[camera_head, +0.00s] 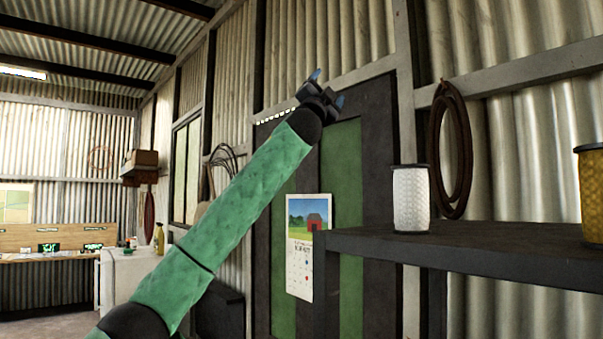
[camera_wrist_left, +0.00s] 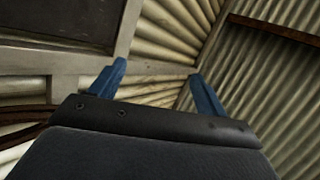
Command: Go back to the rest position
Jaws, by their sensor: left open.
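My left arm, in a green sleeve, reaches up from the lower left in the head view. My left gripper (camera_head: 327,88) is raised high in front of the top of a dark door with green panels (camera_head: 340,170). In the left wrist view its two blue fingers (camera_wrist_left: 158,88) stand wide apart with nothing between them. My right gripper shows in neither view.
A dark shelf (camera_head: 470,240) at the right holds a white spool (camera_head: 411,200) and a yellow spool (camera_head: 591,190). A coiled brown hose (camera_head: 455,150) hangs on the wall. A calendar (camera_head: 307,245) hangs by the shelf. A workbench (camera_head: 45,255) stands far left.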

